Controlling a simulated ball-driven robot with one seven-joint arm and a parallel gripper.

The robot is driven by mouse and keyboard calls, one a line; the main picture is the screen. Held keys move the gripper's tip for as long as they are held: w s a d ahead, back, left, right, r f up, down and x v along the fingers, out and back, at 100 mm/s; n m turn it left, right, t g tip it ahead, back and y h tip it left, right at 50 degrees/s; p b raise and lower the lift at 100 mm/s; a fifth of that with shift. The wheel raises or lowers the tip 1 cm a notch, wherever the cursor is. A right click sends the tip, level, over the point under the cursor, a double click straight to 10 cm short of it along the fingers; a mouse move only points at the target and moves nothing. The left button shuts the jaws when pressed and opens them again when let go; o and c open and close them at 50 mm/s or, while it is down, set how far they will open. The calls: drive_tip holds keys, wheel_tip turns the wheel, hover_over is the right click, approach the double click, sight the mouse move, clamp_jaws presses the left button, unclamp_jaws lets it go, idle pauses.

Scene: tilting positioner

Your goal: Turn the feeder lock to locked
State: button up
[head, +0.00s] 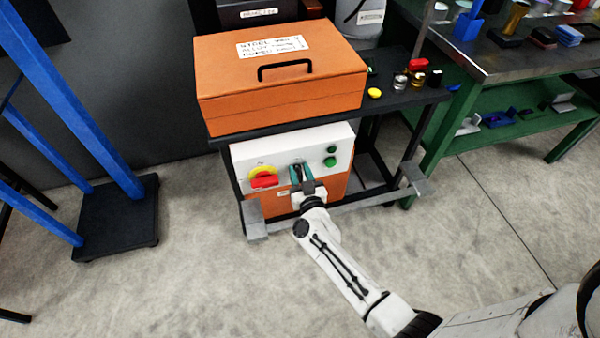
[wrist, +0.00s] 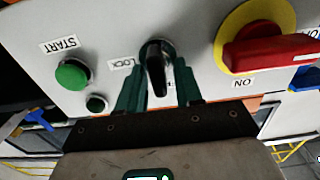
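The feeder lock is a black knob (wrist: 156,66) on the white control panel (head: 318,148). In the wrist view, which shows the panel lettering upside down, its handle points down the picture. A label reading LOCK (wrist: 122,64) is left of it, and another label below is mostly hidden. My gripper (wrist: 157,78) has its two green fingers on either side of the knob, with small gaps showing, so it looks open around it. In the head view my gripper (head: 302,174) is at the panel and mostly covers the knob.
A red switch on a yellow ring (head: 263,177) is close beside the knob. Green buttons (head: 331,157) are on the other side. An orange box (head: 280,75) stands on the black bench above. Grey rail ends (head: 255,219) flank the panel. Open floor lies in front.

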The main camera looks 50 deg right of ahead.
clamp_jaws()
drive_tip(key=shift+m, duration=0.4)
drive_tip(key=m, duration=0.3)
drive_tip(key=shift+s+d+f+m, duration=0.1)
drive_tip(key=shift+s+d+m, duration=0.05)
drive_tip(key=shift+m, duration=0.15)
drive_tip(key=m, duration=0.2)
drive_tip(key=m+b, duration=0.1)
drive_tip(key=m, duration=0.1)
drive_tip(key=shift+s+d+f+m, duration=0.15)
drive_tip(key=shift+d+m, duration=0.05)
drive_tip(key=shift+m, duration=0.1)
drive_tip(key=m, duration=0.3)
drive_tip(key=m+b, duration=0.1)
drive_tip(key=shift+s+d+f+m, duration=0.1)
drive_tip(key=shift+f+m, duration=0.2)
drive_tip(key=shift+f+m+b, duration=0.15)
drive_tip(key=shift+m+b, duration=0.55)
drive_tip(key=shift+m, duration=1.5)
